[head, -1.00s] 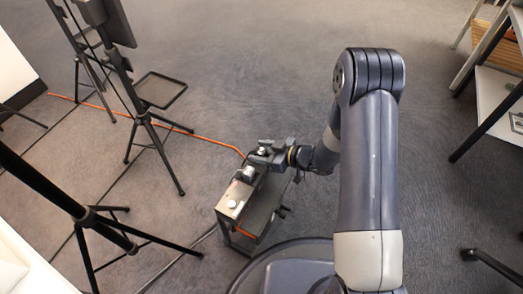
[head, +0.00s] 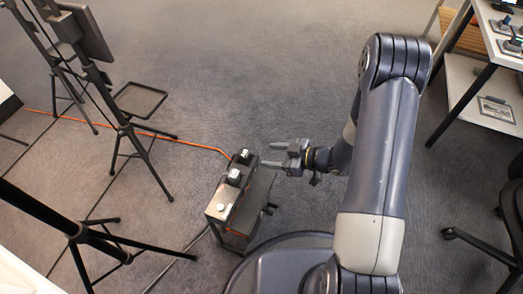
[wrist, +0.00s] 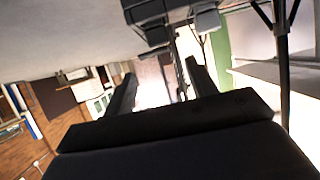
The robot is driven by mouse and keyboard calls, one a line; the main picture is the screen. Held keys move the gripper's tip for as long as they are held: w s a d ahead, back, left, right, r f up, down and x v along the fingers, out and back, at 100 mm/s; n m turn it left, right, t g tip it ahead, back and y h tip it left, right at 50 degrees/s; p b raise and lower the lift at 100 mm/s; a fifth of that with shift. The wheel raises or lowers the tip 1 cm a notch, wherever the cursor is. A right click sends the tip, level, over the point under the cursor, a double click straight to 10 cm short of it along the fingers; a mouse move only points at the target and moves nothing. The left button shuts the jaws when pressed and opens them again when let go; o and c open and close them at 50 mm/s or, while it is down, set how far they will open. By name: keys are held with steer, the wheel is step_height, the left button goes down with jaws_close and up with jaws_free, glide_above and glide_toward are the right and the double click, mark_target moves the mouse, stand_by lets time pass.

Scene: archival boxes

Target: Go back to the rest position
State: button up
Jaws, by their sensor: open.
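My gripper (head: 272,155) is open and empty in the head view, pointing left. It hovers at the right of a low grey cart or box (head: 233,208) with small white-topped items (head: 234,176) on its top. A gap shows between the fingertips and those items. In the wrist view the two dark fingers (wrist: 157,85) are spread with nothing between them. The wrist picture appears upside down, with a dark boxy shape (wrist: 155,12) at the top edge.
Black tripod stands (head: 85,232) and a stand with a small tray (head: 140,100) are at the left. An orange cable (head: 165,131) crosses the floor. A white table (head: 495,45) stands at the right, with a black chair (head: 500,225) below it. Carpet behind the arm is clear.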

mark_target(245, 153)
steer(key=shift+s+d+r, duration=0.15)
steer(key=shift+d+r, duration=0.05)
steer(key=shift+d, duration=0.3)
steer(key=b+x, duration=0.1)
steer(key=x, duration=0.3)
steer(key=b+x, duration=0.2)
steer(key=x, duration=0.2)
steer(key=b+x, duration=0.1)
steer(key=x, duration=0.3)
steer(key=shift+a+f+b, duration=0.1)
steer(key=shift+f+b, duration=0.25)
steer(key=shift+f, duration=0.05)
steer(key=shift+r+p, duration=1.05)
steer(key=shift+r, duration=0.65)
